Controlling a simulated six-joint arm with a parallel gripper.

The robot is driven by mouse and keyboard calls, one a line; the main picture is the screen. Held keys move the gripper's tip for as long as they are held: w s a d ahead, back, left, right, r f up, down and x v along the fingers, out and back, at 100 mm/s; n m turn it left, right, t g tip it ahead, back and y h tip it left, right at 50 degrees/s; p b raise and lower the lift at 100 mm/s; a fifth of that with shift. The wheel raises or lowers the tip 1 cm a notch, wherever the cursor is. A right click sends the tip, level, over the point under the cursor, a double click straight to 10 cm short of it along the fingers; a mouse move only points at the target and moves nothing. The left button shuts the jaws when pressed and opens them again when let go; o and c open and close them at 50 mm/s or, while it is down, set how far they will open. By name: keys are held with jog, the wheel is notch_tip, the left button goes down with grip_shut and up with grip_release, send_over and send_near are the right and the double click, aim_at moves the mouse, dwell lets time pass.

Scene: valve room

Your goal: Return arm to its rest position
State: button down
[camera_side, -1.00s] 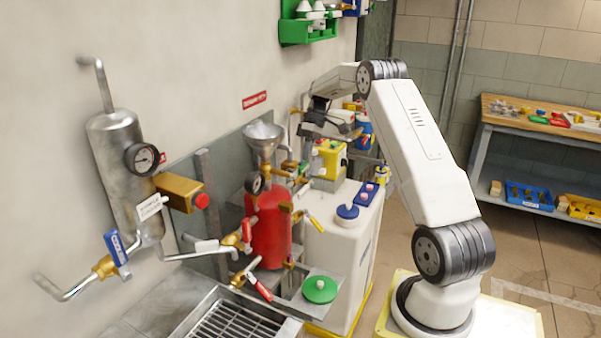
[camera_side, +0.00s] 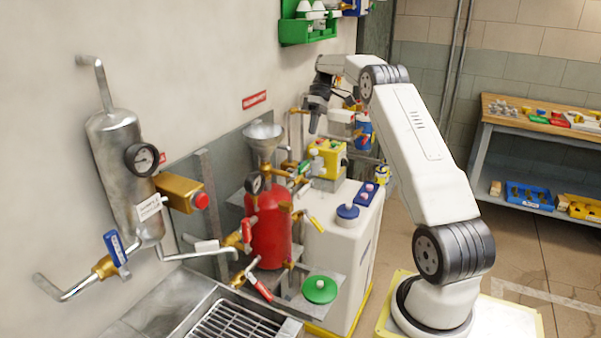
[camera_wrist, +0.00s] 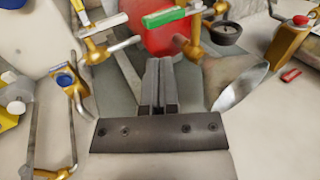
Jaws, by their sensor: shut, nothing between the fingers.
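My gripper (camera_side: 316,126) hangs from the raised arm, fingers pointing down, above and to the right of the steel funnel (camera_side: 264,137). In the wrist view the two dark fingers (camera_wrist: 160,85) lie side by side, shut with nothing between them. The red tank (camera_side: 270,228) stands below the funnel in the side view. It also shows behind the fingertips in the wrist view (camera_wrist: 155,20). The funnel's edge (camera_wrist: 240,88) is to the right of the fingers there. My gripper appears apart from everything around it.
A yellow box (camera_side: 328,158) and a blue-topped white cap (camera_side: 348,212) sit on the white cabinet (camera_side: 340,260) below. Pipes with valves and a gauge (camera_side: 142,158) line the wall at left. A green shelf (camera_side: 308,30) hangs above. A workbench (camera_side: 545,120) stands at far right.

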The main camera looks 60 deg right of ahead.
jog(key=a+r+t, duration=0.1)
jog(key=a+r, duration=0.4)
jog(key=r, duration=0.1)
jog(key=a+f, duration=0.2)
jog(key=a, duration=0.6)
jog(key=s+a+f+h, duration=0.1)
jog(key=s+a+f, duration=0.3)
jog(key=a, duration=0.4)
jog(key=s+a+f+t+h, duration=0.1)
jog(key=s+a+f+h, duration=0.1)
jog(key=s+a+f, duration=0.2)
jog(key=s+a+f+h, duration=0.2)
jog(key=s+a+f, duration=0.2)
jog(key=a, duration=0.9)
notch_tip(320, 180, down, 4)
jog(key=shift+r+t, duration=0.2)
jog(key=shift+t, duration=0.1)
